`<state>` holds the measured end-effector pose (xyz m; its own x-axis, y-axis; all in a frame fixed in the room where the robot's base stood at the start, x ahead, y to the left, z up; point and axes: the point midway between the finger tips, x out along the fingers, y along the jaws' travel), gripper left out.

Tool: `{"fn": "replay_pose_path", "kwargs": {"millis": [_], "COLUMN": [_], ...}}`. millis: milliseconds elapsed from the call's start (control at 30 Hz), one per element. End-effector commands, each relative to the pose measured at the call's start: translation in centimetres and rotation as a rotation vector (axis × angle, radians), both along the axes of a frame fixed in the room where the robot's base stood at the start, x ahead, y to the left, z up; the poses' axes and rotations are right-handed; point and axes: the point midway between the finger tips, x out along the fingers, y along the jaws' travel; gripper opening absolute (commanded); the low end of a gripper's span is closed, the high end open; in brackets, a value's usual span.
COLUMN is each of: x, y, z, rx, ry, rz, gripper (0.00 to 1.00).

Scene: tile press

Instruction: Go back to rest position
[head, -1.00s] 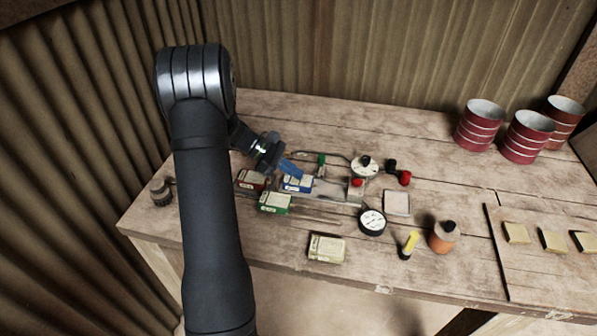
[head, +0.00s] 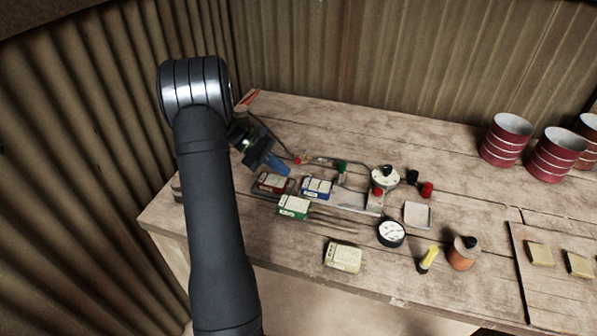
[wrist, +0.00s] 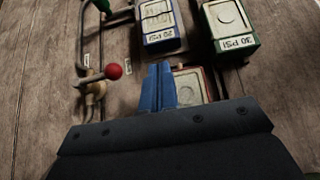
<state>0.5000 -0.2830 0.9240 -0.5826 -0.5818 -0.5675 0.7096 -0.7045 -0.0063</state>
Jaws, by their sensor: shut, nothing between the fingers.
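My gripper (head: 281,167) is shut and empty, its blue fingers held above the left part of the bench beside the coloured boxes. In the wrist view its blue fingertips (wrist: 159,85) are together, overlapping the view of the red box (wrist: 188,86). The red box (head: 272,181), the blue box (head: 317,188) and the green box (head: 293,207) sit close together on the bench. The wrist view also shows the blue box (wrist: 159,24) and the green box (wrist: 230,25), marked 30 PSI. My arm hides the bench's left end.
A red-knobbed valve (wrist: 113,72) stands near the gripper. A pressure gauge (head: 391,233), a cream box (head: 343,257), a yellow-topped item (head: 428,258) and an orange container (head: 462,254) stand further right. Red cans (head: 506,140) stand at the back right. Corrugated walls (head: 80,150) bound the left and back.

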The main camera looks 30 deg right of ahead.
Motion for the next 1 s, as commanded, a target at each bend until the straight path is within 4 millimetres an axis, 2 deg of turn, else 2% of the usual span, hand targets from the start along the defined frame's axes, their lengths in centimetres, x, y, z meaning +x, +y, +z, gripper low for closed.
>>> {"fn": "replay_pose_path", "kwargs": {"millis": [200,600,767,1000], "x": [1.5,1.5,0.5,-2.7], "y": [1.4,1.4,0.4,-2.7], "z": [0.0,0.1,0.1,0.1], "rx": [-0.001,-0.001,-0.002,0.000], "ry": [0.000,0.001,0.000,0.001], "rz": [0.001,-0.001,-0.003,-0.004], "gripper": [0.00,0.00,0.00,0.00]}}
